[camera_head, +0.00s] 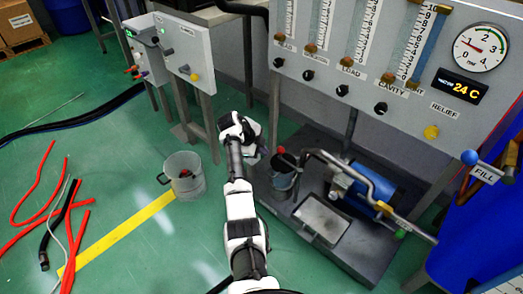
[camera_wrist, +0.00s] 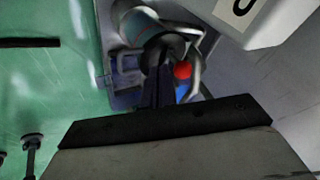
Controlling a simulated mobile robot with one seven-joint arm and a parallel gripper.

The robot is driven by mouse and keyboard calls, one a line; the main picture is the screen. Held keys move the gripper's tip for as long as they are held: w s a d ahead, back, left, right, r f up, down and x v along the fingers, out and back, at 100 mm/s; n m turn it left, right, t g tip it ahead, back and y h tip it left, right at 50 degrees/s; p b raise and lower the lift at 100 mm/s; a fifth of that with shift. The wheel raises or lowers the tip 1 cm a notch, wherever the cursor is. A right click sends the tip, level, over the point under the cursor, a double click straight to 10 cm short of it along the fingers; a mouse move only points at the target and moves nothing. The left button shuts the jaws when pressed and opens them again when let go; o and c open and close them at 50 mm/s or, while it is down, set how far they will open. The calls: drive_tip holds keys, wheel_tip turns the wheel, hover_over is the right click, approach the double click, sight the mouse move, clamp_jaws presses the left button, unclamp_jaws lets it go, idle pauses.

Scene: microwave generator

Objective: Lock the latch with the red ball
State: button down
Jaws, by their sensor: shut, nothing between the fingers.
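The red ball (camera_wrist: 183,70) shows in the wrist view, just right of my gripper's dark fingers. It sits beside a curved grey metal part; the latch's shape is hard to make out. In the head view, a small red spot (camera_head: 281,150) shows by the dark cylindrical canister (camera_head: 283,181), and it may be the same ball. My gripper (camera_wrist: 158,82) is shut and empty, with its fingers close to the ball; I cannot tell if they touch it. In the head view, my wrist is just left of the canister and its fingers are mostly hidden.
A grey base plate (camera_head: 354,251) carries the canister, a blue cylinder (camera_head: 374,187) and a bent pipe (camera_head: 345,163). A gauge panel (camera_head: 300,79) stands behind. A bucket (camera_head: 186,180) stands on the floor at left, near loose red hoses (camera_head: 78,230). Green floor is open around the yellow stripe.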

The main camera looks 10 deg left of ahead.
drive_tip(key=a+r+p, duration=0.1)
drive_tip(key=a+r, duration=0.4)
drive_tip(key=r, duration=0.3)
drive_tip(key=shift+s+a+r, duration=0.15)
drive_tip(key=shift+a+r, duration=0.05)
drive_tip(key=shift+a, duration=0.1)
